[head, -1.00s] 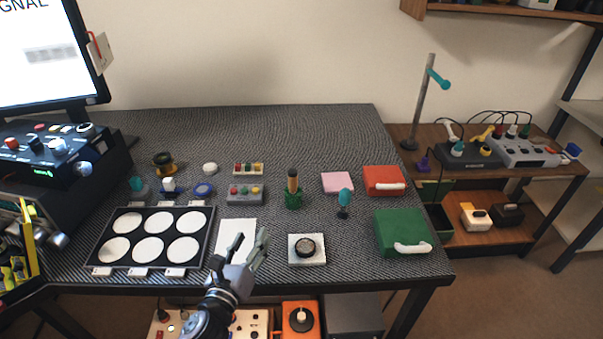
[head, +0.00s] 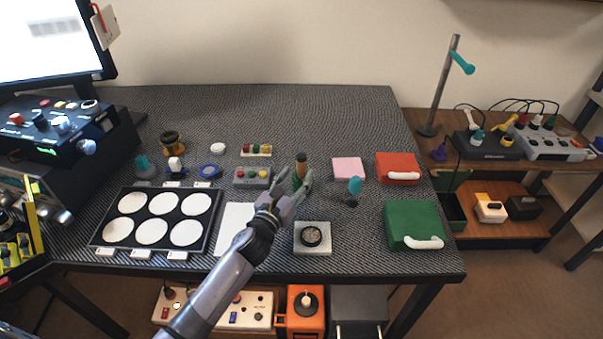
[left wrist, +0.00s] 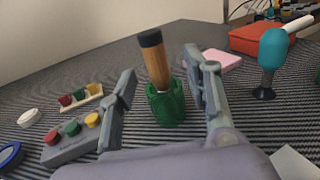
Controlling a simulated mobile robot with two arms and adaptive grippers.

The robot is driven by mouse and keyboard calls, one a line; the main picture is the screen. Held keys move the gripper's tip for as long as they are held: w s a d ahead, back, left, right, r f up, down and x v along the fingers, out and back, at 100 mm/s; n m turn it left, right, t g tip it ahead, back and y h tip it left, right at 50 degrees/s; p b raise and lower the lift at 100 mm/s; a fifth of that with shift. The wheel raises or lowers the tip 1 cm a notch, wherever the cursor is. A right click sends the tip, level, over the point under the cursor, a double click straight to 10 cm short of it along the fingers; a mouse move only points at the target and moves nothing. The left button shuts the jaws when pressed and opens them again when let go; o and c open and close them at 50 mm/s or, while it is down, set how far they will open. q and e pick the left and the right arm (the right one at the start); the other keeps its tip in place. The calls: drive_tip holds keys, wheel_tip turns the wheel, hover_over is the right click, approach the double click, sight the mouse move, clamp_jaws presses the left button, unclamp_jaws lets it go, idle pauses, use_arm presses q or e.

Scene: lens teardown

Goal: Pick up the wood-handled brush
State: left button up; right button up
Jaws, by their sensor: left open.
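The wood-handled brush (left wrist: 156,66) stands upright in a green holder (left wrist: 165,103), its wooden handle up with a dark top end. Its bristle end is hidden inside the holder. In the head view the brush (head: 301,162) is at the middle of the table, partly behind my gripper. My left gripper (head: 293,179) is open, and its fingers point at the brush. In the left wrist view the brush shows between and beyond the two fingertips (left wrist: 160,75), apart from both. My right gripper is not in view.
A teal-headed tool on a dark stand (head: 354,188) is close to the right of the gripper. A grey button box (head: 252,177) lies to the left. A pink pad (head: 348,168), a red case (head: 397,167) and a green case (head: 412,225) are further right.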

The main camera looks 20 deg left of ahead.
sight(300, 168)
use_arm(q)
drive_tip(key=w+b, duration=0.1)
drive_tip(key=w, duration=0.3)
drive_tip(key=shift+w+r, duration=0.1)
drive_tip(key=shift+w, duration=0.15)
drive_tip(key=shift+w+d, duration=0.1)
drive_tip(key=shift+w, duration=0.3)
drive_tip(key=shift+r, duration=0.1)
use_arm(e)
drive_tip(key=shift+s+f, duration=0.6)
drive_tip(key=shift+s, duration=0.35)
use_arm(q)
drive_tip(key=shift+s, duration=0.1)
drive_tip(key=c, duration=0.6)
clamp_jaws()
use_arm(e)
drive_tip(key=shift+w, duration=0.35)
